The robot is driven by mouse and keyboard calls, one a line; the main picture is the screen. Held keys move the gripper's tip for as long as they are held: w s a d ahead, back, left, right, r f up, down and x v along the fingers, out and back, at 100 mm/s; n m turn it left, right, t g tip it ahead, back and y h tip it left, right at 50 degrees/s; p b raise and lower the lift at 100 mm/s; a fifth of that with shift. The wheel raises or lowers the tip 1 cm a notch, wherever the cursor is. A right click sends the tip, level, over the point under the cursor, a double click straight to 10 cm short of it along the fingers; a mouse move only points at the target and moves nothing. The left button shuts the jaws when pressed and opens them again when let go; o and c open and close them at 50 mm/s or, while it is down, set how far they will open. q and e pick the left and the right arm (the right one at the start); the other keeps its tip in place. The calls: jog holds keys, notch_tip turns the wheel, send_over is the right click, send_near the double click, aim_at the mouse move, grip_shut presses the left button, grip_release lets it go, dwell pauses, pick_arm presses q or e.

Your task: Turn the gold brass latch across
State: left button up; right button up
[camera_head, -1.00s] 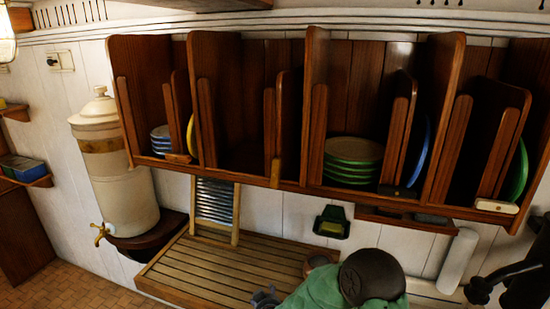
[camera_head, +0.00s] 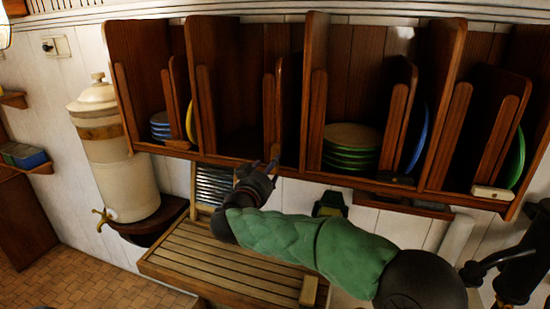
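A brownish-gold latch (camera_head: 276,152) sits on the lower front edge of the wooden plate rack (camera_head: 315,90). It points upright, at the foot of a narrow slot left of the middle divider. My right gripper (camera_head: 268,170) comes up from below, its dark fingers just under the latch and at its lower end. I cannot tell whether they touch it, or whether the fingers are open or shut. My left gripper is not in view.
Other latches lie across their slots: a brown one (camera_head: 178,145), a black one (camera_head: 395,178) and a cream one (camera_head: 492,193). Green-rimmed plates (camera_head: 350,148) stand stacked in the rack. Below are a slatted drainboard (camera_head: 195,262) and a cream water urn (camera_head: 120,175).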

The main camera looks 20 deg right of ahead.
jog(key=p+x, duration=0.1)
jog(key=x, duration=0.5)
jog(key=c, duration=1.1)
